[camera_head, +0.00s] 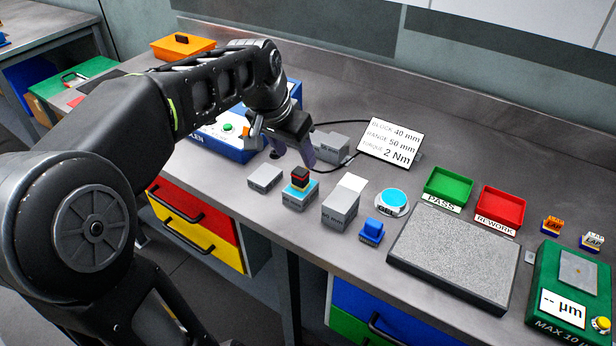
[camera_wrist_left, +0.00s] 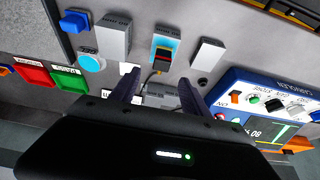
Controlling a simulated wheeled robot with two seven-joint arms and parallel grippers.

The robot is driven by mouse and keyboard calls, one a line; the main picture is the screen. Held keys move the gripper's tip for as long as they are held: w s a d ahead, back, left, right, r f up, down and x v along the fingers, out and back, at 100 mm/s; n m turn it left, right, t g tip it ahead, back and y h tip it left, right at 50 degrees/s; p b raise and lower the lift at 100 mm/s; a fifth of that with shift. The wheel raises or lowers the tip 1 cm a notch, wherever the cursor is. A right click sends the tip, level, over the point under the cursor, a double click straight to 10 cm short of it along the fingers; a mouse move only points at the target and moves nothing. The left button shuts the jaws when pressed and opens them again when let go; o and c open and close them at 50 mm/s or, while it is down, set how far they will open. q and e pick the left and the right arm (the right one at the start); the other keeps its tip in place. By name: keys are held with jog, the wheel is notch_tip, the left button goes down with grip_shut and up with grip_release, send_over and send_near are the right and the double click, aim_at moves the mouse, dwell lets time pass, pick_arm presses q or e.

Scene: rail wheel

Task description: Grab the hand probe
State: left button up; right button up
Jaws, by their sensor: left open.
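A small block-shaped piece, black and red on top with a yellow band (camera_head: 300,178), sits on a grey block with a blue top (camera_head: 297,197); it appears to be the hand probe. In the left wrist view the probe (camera_wrist_left: 162,58) lies just beyond the fingertips, between their lines, with a dark cable near it. My left gripper (camera_head: 292,158) is open and empty, above and behind the probe in the head view. Its two fingers also show in the left wrist view (camera_wrist_left: 158,82), apart from the probe. My right gripper is not in view.
Grey blocks stand left (camera_head: 265,177) and right (camera_head: 341,205) of the probe. A blue instrument (camera_head: 222,138) sits behind my left arm. A sign (camera_head: 391,143), green tray (camera_head: 448,186), red tray (camera_head: 499,207) and grey plate (camera_head: 450,258) lie to the right.

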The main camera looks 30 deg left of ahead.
aim_at(300, 171)
pick_arm(q)
jog(key=shift+x, duration=1.25)
jog(key=shift+f, duration=0.15)
jog(key=p+x, duration=0.1)
jog(key=x, duration=0.4)
jog(key=shift+s+a, duration=0.1)
jog(key=shift+a, duration=0.05)
jog(key=shift+c, duration=0.5)
grip_shut()
